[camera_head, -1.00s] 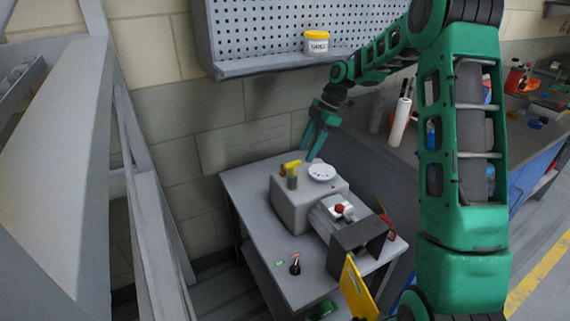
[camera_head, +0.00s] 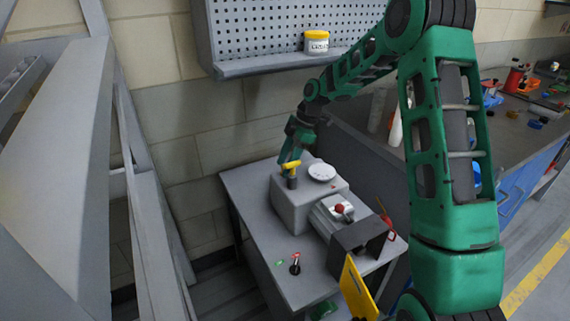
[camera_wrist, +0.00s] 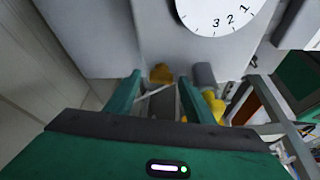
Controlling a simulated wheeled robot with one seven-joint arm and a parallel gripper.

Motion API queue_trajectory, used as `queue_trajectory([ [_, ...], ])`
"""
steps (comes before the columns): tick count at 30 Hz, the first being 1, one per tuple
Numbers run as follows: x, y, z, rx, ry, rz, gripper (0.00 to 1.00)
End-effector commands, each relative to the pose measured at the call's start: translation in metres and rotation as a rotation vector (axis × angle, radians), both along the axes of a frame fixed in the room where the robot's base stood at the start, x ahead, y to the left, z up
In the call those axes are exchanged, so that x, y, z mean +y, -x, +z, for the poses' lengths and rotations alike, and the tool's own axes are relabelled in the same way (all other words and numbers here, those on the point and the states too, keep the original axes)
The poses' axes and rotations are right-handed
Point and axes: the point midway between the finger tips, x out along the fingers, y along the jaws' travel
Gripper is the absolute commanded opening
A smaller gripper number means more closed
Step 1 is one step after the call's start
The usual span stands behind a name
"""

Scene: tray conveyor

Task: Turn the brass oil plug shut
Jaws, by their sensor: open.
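A brass-coloured plug (camera_wrist: 161,73) shows in the wrist view on the grey machine housing, ahead of the gap between my fingers. I cannot make it out in the head view. My gripper (camera_wrist: 160,98) is open and empty, its two green fingers apart, one each side of the line to the plug. In the head view my gripper (camera_head: 289,157) is beside the top left of the housing (camera_head: 292,208), close behind a yellow handle (camera_head: 291,167) on a grey stem. In the wrist view the yellow handle (camera_wrist: 215,107) is right of my right finger.
A white dial (camera_head: 321,172) is on the housing top. A red knob (camera_head: 340,209) and a dark box (camera_head: 358,242) are in front. A small red-topped switch (camera_head: 295,264) is on the grey table (camera_head: 262,234). The brick wall is close behind.

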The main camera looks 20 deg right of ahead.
Motion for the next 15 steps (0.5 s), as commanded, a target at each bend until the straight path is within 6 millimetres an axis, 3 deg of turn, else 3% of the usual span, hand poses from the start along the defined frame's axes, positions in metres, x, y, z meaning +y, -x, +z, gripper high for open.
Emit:
queue_trajectory([
  [1,0.0,0.0,0.0001,0.0,0.0,0.0,0.48],
  [6,0.0,-0.0002,0.0003,-0.001,0.0,0.0,0.08],
  [15,-0.0001,-0.0005,0.0008,-0.003,0.0,-0.02,0.07],
])
